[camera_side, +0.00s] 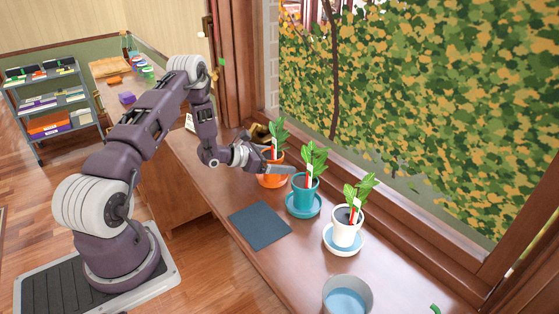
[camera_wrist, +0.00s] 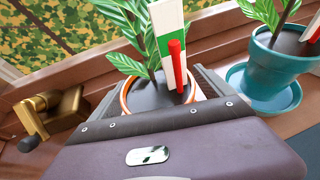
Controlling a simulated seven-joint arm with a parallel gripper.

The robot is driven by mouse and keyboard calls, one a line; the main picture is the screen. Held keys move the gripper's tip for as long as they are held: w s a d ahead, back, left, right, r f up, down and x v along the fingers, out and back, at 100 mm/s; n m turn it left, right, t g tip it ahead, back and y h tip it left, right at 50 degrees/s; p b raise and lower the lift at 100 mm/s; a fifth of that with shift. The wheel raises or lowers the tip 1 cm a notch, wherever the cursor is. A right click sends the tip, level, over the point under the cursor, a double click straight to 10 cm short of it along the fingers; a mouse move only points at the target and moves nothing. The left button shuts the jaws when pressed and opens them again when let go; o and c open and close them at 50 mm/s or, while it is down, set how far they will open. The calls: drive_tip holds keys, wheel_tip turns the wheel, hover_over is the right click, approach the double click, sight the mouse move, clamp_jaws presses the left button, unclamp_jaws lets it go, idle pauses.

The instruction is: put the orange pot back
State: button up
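The orange pot (camera_side: 277,157) holds a leafy plant with a white tag and a red marker. It stands upright at the far end of the row on the wooden sill, above an orange saucer (camera_side: 271,183). My gripper (camera_side: 279,168) reaches it from the left, with a finger across the pot's front. In the wrist view the pot's orange rim (camera_wrist: 124,99) and dark soil lie between my two fingers (camera_wrist: 160,92), with no clear gap on either side. Whether the pot's base rests on the saucer is hidden by the finger and the saucer.
A teal pot (camera_side: 305,194) on its saucer stands close to the right, then a white pot (camera_side: 346,227) on its saucer. A dark mat (camera_side: 260,226) lies empty in front. A container with blue inside (camera_side: 347,298) stands nearest. A brass fitting (camera_wrist: 52,112) is left of the pot.

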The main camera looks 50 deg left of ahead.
drive_tip(key=shift+r, duration=0.2)
drive_tip(key=v, duration=1.2)
